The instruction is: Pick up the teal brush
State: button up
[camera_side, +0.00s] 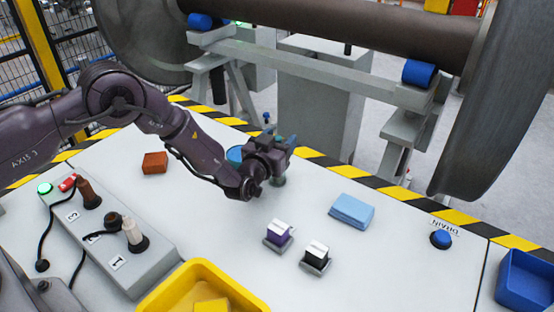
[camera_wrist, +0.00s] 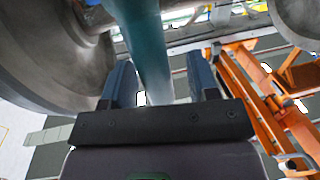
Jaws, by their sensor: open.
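The teal brush (camera_wrist: 148,45) shows in the wrist view as a long teal cylinder. It runs from the top edge down between my two fingers, and gaps show between it and the fingers. My gripper (camera_side: 281,142) is open, level and low over the white table. In the wrist view the blue fingers of my gripper (camera_wrist: 162,80) stand on both sides of the brush.
A blue round container (camera_side: 235,154) is beside my wrist. The wheelset (camera_side: 345,30) stands behind the table.

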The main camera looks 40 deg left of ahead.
jog(key=shift+w, duration=0.4)
grip_shut()
notch_tip(320, 180, up, 10)
dwell(0.4)
